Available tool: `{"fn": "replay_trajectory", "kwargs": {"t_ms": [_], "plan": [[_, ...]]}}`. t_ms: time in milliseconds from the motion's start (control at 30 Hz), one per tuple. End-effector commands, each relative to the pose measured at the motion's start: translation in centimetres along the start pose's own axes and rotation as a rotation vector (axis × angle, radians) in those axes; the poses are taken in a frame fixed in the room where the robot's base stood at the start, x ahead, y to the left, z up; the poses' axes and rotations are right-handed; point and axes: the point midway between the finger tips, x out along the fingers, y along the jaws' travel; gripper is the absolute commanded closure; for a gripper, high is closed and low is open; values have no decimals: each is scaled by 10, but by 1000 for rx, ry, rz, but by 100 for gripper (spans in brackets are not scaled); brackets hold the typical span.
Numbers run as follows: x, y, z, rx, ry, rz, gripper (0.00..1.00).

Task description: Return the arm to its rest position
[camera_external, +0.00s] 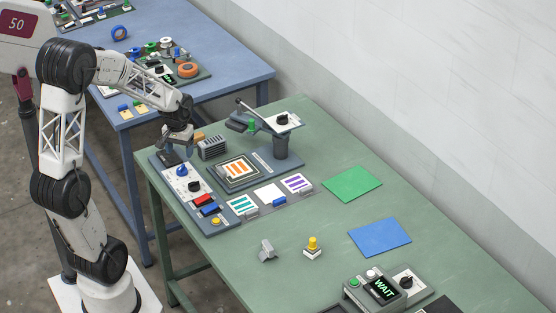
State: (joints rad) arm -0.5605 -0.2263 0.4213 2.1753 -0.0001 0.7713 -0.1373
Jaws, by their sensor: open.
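My gripper (176,140) hangs from my arm above the far left part of the green table (330,235). It is small in this view; its jaws point down, with nothing seen between them. Below it is the press's control panel (185,185), with a blue knob (182,171), a black knob, a red switch (202,199) and a yellow button (215,221). I cannot tell the exact gap between the jaws and the panel. The press plate (238,170) holds a card with orange stripes, to the right of my gripper.
A grey post (281,145) with a lever stands behind the plate. Striped cards lie in front. A green sheet (352,184), a blue sheet (379,237), a yellow-knobbed stamp (312,248) and a WAIT display (383,290) are further right. A blue table (225,65) stands behind.

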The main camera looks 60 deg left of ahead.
Motion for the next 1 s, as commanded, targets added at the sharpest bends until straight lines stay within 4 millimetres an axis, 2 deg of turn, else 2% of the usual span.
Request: {"fn": "replay_trajectory", "kwargs": {"t_ms": [267,467,667,1000], "plan": [[-6,6,5,16,6,1,31],[-26,27,24,77,27,5,31],[-55,58,59,176,58,13,31],[-102,99,132,362,115,33,31]]}}
